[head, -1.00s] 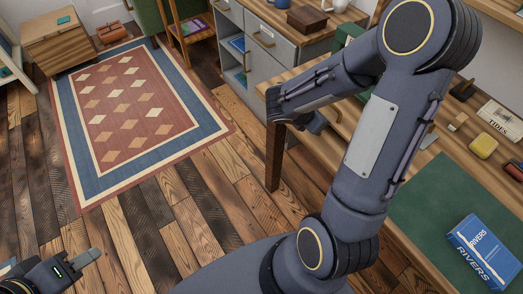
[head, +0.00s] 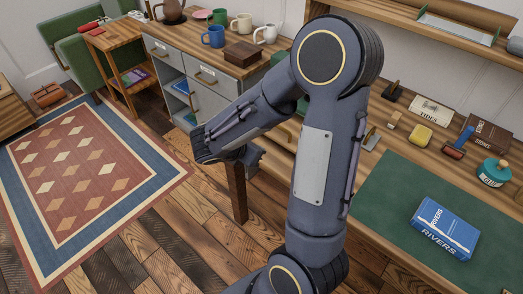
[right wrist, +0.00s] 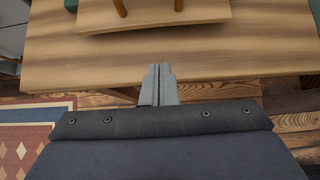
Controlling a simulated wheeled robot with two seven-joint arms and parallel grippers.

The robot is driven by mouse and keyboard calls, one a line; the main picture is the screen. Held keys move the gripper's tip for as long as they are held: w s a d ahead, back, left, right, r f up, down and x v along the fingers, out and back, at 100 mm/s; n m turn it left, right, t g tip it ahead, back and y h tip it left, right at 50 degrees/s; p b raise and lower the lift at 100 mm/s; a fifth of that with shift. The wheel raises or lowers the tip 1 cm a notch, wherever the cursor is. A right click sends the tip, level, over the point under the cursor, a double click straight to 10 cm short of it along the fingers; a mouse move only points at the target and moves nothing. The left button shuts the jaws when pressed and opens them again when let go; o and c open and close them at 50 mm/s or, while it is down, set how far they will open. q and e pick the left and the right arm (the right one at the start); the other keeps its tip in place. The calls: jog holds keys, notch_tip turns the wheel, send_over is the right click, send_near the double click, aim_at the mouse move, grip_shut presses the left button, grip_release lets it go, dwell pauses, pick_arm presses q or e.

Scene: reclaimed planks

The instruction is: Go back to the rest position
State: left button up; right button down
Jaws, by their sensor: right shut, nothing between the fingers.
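My right arm (head: 315,170) rises in front of the wooden desk in the head view and bends at a high elbow, with the forearm reaching down to the left. Its gripper is mostly hidden behind the wrist there. In the right wrist view my right gripper (right wrist: 159,68) is shut and empty, its two grey fingers together in front of the light wooden desk edge (right wrist: 215,68). Whether the fingertips touch the wood cannot be told. My left gripper is out of view.
A grey cabinet (head: 168,62) with mugs stands behind. A patterned rug (head: 65,215) lies left; the plank floor (head: 165,240) is clear.

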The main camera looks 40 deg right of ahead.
jog(key=v, duration=0.6)
jog(key=shift+w+p, duration=0.1)
jog(key=shift+p, duration=0.2)
jog(key=s+a+r+m+y+p, duration=0.2)
jog(key=s+r+m+y, duration=0.15)
jog(key=s+m, duration=0.2)
jog(key=s+a+r+m+y+p, duration=0.2)
jog(key=s+m+y, duration=0.2)
jog(key=s+m, duration=0.15)
jog(key=s+a+r+m+t+y+p, duration=0.1)
jog(key=a+r+m+t+y+p, duration=0.1)
jog(key=a+r+m+t+y, duration=0.2)
jog(key=a+r+m+y, duration=0.1)
jog(key=a+m, duration=0.2)
jog(key=m, duration=0.2)
jog(key=shift+s+a+r+m+t, duration=0.15)
jog(key=shift+a+r+m+t, duration=0.15)
jog(key=shift+a+t, duration=0.1)
jog(key=shift+s+d, duration=0.1)
jog(key=shift+d, duration=0.05)
